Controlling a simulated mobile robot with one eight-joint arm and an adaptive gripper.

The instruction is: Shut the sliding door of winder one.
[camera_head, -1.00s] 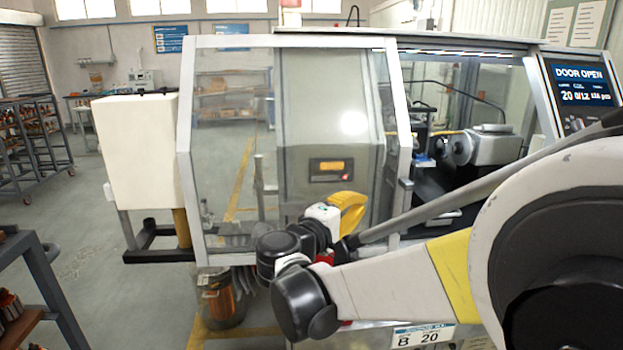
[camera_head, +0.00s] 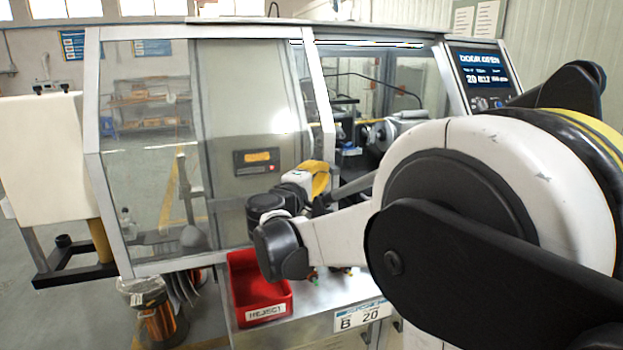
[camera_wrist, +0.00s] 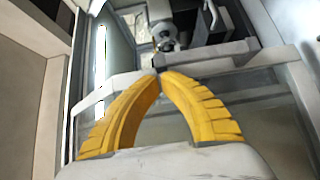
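The winder's sliding door (camera_head: 318,95), a pale-framed glazed panel, stands open in the head view. The opening to its right shows the winding mechanism (camera_head: 385,132). The winder's screen (camera_head: 475,75) reads DOOR OPEN. My gripper (camera_head: 322,180), with yellow fingers, is in front of the door's lower right edge; the door handle is not clear behind it. In the wrist view the yellow fingers of my gripper (camera_wrist: 158,76) meet at their tips, with nothing visible between them. A pale bar (camera_wrist: 210,62) lies just beyond the tips; contact cannot be told.
A red REJECT bin (camera_head: 260,290) sits on the ledge below the door. A copper wire spool (camera_head: 158,318) stands on the floor at lower left. A cream box (camera_head: 42,160) on a stand is left of the winder. My arm covers the lower right.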

